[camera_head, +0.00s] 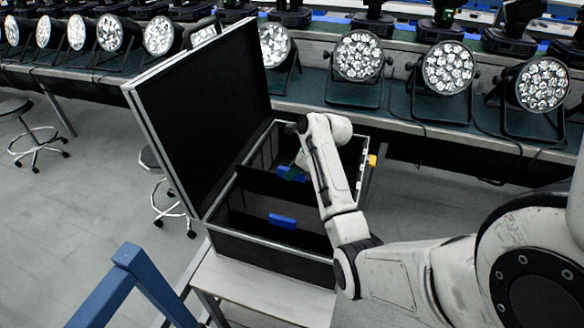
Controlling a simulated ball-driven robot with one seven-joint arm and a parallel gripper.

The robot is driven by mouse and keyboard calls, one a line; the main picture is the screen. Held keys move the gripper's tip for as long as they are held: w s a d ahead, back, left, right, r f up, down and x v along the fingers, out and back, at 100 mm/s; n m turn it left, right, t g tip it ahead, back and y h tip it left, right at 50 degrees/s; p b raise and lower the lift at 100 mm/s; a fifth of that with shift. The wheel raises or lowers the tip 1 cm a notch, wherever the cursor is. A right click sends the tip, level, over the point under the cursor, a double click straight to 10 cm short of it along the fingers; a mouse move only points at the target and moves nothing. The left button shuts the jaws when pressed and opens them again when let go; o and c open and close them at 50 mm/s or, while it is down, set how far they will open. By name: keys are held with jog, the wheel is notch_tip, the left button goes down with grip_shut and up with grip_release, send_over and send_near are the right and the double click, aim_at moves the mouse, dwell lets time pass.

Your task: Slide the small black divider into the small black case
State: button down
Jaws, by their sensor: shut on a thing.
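The small black case (268,242) stands open on a light table, its large black lid (205,105) raised at the left. My gripper (294,170) is over the rear part of the case opening, mostly behind my own arm. It is shut on the small black divider (262,184), by a blue piece at its top edge. The divider spans the opening crosswise; its lower edge is hidden, so I cannot tell how deep it sits. A second blue piece (282,221) shows nearer the front, on a dark panel inside the case.
A long bench with several par cans (359,56) runs behind the case. A blue frame (128,256) stands at the front left. Stools (172,196) stand on the grey floor at the left. A yellow piece (372,160) is at the case's right side.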

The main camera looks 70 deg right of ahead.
aim_at(292, 185)
jog(key=shift+f+b, duration=0.65)
jog(key=shift+f, duration=2.4)
jog(key=c, duration=0.9)
grip_release()
jog(key=v, duration=1)
jog(key=shift+s+d+r+p, duration=0.1)
jog(key=shift+s+r+p, duration=0.1)
jog(key=shift+r+p, duration=0.15)
